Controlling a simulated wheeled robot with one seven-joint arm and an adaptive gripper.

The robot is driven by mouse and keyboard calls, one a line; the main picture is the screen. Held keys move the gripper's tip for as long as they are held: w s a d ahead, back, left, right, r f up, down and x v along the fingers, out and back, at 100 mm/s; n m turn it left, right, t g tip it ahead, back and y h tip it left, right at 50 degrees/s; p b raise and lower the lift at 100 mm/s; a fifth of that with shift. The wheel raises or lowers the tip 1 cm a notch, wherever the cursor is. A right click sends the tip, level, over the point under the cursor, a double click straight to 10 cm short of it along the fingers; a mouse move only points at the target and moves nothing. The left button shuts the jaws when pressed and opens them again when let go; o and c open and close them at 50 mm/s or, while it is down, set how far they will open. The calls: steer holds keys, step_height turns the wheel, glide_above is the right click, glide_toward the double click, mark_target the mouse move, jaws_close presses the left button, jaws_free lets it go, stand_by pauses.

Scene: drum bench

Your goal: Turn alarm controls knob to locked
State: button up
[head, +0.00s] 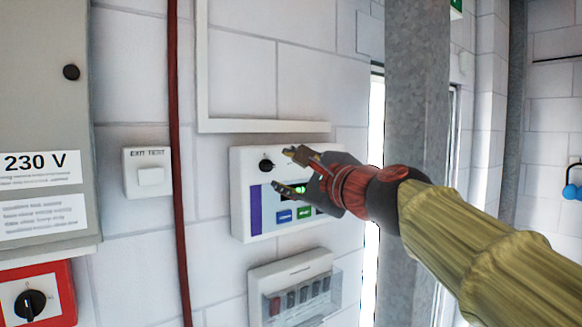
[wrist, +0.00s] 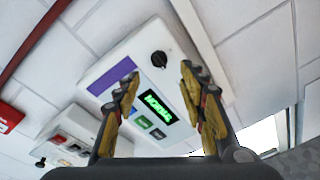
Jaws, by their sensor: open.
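The alarm panel (head: 244,205) is a white box on the wall with a purple strip, blue and green buttons and a small green display. Its black knob (head: 266,165) is at the upper part of the panel; the lock markings are too small to read. In the wrist view the panel (wrist: 117,60) is tilted, and the knob (wrist: 159,59) shows ahead, between and beyond the fingertips. The green display (wrist: 157,105) reads as a short word, seemingly "NORMAL". My gripper (head: 283,170) is open and empty in front of the panel, its fingers apart from the knob. It also shows in the wrist view (wrist: 160,78).
An exit test switch (head: 150,176) is left of the panel, beyond a dark red pipe (head: 178,150). A clear-covered box (head: 290,285) is below. A grey column (head: 415,90) stands at right. A grey 230 V cabinet (head: 40,110) and a red switch box (head: 62,285) are at left.

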mark_target(270, 168)
steer(key=shift+p+x, duration=0.9)
steer(key=shift+x, duration=3.1)
steer(key=shift+s, duration=0.1)
steer(key=shift+c, duration=1.2)
steer(key=shift+a+f, duration=0.1)
steer(key=c, duration=0.7)
jaws_close()
